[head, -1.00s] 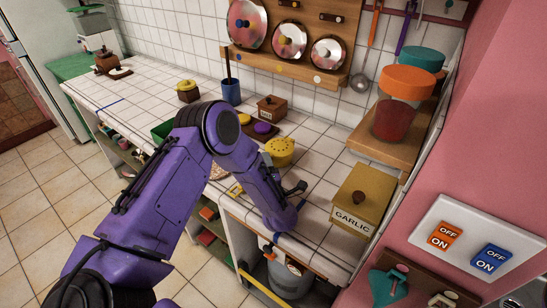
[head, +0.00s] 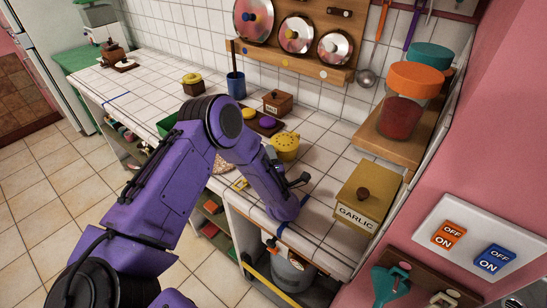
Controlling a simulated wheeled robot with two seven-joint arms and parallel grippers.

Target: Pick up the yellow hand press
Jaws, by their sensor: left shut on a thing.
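My left arm reaches over the front of the white tiled counter. Its wrist is low near the counter's front edge, and my left gripper (head: 287,207) is at its end. The fingertips are hidden by the wrist, so the grip itself does not show. A small yellow piece (head: 240,184), which looks like part of the yellow hand press, shows on the counter's front edge just left of my forearm. The rest of it is hidden behind the arm. My right gripper is not in view.
A yellow pot with a dotted lid (head: 285,147) stands just behind my forearm. A garlic box (head: 358,212) stands right of my wrist. A wooden shelf (head: 372,138) with a red-filled jar (head: 402,115) is at the right wall. Tiles between pot and garlic box are clear.

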